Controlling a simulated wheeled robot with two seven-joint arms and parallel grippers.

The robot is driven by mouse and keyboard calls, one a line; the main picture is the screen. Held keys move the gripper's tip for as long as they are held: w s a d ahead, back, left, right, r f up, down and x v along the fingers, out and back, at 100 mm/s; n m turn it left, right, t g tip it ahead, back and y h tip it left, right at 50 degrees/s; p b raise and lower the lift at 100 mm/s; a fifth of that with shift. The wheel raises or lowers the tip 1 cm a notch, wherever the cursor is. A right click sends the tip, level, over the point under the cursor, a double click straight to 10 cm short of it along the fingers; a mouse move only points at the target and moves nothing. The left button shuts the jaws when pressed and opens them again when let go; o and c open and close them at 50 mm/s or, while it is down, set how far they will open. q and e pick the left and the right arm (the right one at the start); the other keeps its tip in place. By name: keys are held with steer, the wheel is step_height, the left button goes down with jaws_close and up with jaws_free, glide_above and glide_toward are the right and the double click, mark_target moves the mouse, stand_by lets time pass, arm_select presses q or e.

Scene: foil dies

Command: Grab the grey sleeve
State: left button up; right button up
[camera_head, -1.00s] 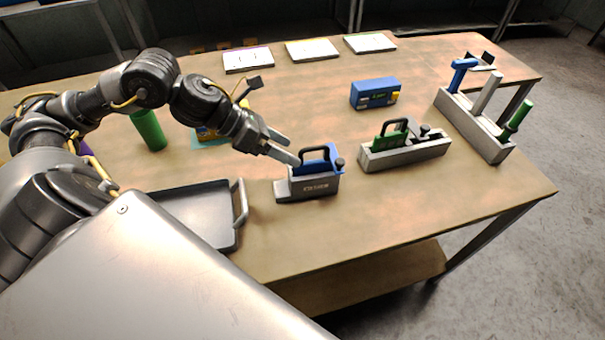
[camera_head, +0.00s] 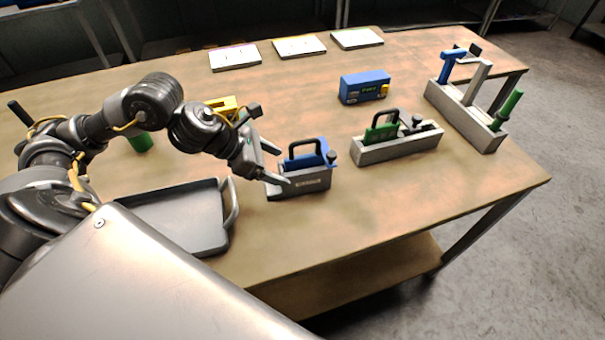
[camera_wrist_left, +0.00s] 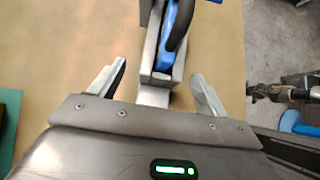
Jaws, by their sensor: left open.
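A grey box-shaped sleeve (camera_head: 312,184) stands near the table's front edge, with a blue block with a dark handle (camera_head: 305,153) set in its top. The sleeve also shows in the left wrist view (camera_wrist_left: 152,42), end-on and ahead of the fingers. My left gripper (camera_head: 279,166) is open at the sleeve's left end, one finger on its near side and one on its far side. In the left wrist view the fingers (camera_wrist_left: 158,86) are apart, with a gap to the sleeve on both sides. Contact is not visible. My right gripper is out of view.
A similar grey holder (camera_head: 398,148) with a green block stands to the right. A dark tray (camera_head: 180,215) lies close on the left. Behind are a blue box (camera_head: 364,87) and white pads (camera_head: 300,46). A tool rack (camera_head: 465,115) stands far right.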

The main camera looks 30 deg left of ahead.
mark_target(284, 167)
arm_select(q)
steer(key=shift+d+p+x, duration=0.2)
steer(key=shift+p+x, duration=0.6)
steer(key=shift+x, duration=1.55)
steer(key=shift+w+d+f, duration=0.1)
steer(key=shift+w, duration=0.05)
steer(key=shift+c, duration=0.3)
jaws_close()
